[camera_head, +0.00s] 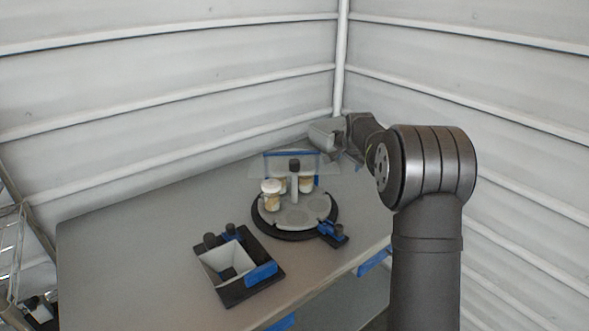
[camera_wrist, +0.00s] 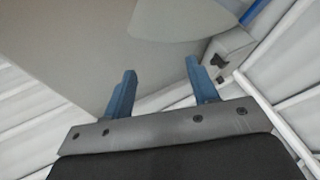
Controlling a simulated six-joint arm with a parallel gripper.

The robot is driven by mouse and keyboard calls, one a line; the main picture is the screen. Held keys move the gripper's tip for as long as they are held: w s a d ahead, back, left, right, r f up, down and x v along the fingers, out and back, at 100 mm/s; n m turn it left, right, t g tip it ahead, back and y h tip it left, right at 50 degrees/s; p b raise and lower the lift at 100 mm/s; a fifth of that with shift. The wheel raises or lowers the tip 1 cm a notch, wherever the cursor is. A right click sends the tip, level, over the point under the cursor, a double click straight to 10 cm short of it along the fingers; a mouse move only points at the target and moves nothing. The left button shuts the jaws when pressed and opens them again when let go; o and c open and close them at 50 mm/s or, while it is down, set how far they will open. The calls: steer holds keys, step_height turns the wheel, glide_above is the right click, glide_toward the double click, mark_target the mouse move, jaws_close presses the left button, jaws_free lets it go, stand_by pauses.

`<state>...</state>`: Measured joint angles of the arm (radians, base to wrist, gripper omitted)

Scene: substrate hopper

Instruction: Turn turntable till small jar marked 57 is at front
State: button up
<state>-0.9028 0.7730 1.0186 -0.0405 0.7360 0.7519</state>
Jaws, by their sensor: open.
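The turntable (camera_head: 305,215) is a round grey plate on a black base, with a central post (camera_head: 294,182) topped by a black knob. A small white-lidded jar (camera_head: 271,195) stands at its left edge. Another jar (camera_head: 306,183) stands at the back, and a further one shows partly behind the post. I cannot read any number on the jars. A black and blue piece (camera_head: 331,233) sits at the front right rim. My gripper (camera_wrist: 160,68) is open and empty, with blue fingers apart in the wrist view. In the head view my arm reaches behind and right of the turntable.
A clear panel with a blue frame (camera_head: 291,153) stands behind the turntable. A white square hopper (camera_head: 228,262) on a black base is at front left. A grey box (camera_head: 326,134) is at the table's back corner. The table's left side (camera_head: 130,235) is clear.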

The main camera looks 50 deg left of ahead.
steer(key=s+d+f+n+t+y, duration=0.45)
steer(key=s+d+n+y, duration=0.35)
steer(key=d, duration=0.4)
steer(key=n+g+y, duration=0.4)
glide_toward(296, 169)
steer(key=shift+t, duration=0.25)
steer(key=x, duration=1.2)
steer(key=shift+s, duration=0.1)
steer(key=shift+c, duration=0.4)
jaws_close()
